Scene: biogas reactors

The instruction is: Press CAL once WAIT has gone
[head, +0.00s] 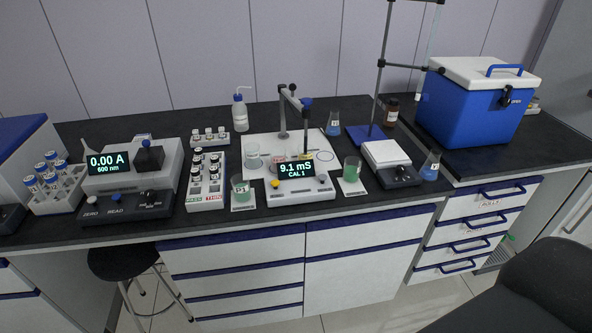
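The conductivity meter (304,190) stands near the front edge of the bench, in the middle of the head view. Its lit display (297,169) reads "9.1 mS" with "CAL 1" below; the word WAIT does not show on it. A yellow button (276,183) sits at the left of the meter's front; any label on it is too small to read. Another small control at the right of the front is too small to make out. Neither of my grippers is in view.
A black chair (535,290) is at lower right.

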